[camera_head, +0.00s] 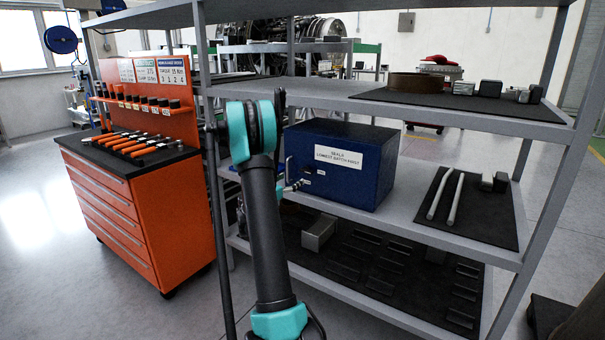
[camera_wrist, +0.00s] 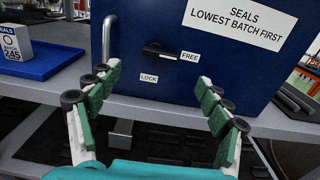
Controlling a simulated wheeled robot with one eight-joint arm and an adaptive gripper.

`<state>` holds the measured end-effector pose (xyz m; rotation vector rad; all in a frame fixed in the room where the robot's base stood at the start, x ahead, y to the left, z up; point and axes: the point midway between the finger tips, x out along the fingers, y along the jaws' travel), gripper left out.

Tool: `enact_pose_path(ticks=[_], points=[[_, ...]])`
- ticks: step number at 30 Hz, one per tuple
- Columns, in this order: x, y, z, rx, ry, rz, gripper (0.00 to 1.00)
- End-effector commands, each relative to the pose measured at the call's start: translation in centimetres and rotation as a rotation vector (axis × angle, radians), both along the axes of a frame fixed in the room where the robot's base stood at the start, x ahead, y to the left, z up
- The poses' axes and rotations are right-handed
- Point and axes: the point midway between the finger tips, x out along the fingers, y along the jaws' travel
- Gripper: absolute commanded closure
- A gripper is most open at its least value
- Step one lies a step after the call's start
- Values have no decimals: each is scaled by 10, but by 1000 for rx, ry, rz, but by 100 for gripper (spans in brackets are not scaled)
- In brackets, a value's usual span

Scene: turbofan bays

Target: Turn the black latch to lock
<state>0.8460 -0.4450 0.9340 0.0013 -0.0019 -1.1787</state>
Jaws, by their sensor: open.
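The black latch (camera_wrist: 164,52) is on the front of a blue cabinet (camera_wrist: 225,72) labelled for seals. It lies roughly level, its right end near the FREE label (camera_wrist: 191,57). The LOCK label (camera_wrist: 149,78) is below it. In the head view the blue cabinet (camera_head: 355,190) stands on the middle shelf, and my arm hides part of its front. My gripper (camera_wrist: 160,82) is open and empty in front of the cabinet. Its fingers are spread to either side of the latch, apart from it. In the head view the gripper is mostly hidden behind my arm.
A metal handle (camera_wrist: 108,38) stands left of the latch. A blue tray (camera_wrist: 45,62) with a seals box (camera_wrist: 14,45) lies at left. Grey shelf uprights (camera_head: 565,170) and the upper shelf (camera_head: 320,92) surround the cabinet. An orange tool chest (camera_head: 130,215) stands at left.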

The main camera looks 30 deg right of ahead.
Motion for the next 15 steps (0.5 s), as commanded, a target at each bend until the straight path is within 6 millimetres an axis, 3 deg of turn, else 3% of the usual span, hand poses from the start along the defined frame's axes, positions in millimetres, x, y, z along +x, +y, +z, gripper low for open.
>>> enact_pose_path(ticks=[9,15], points=[[24,-59,0,0,-1,-2,22],[35,-84,0,0,-1,0,22]])
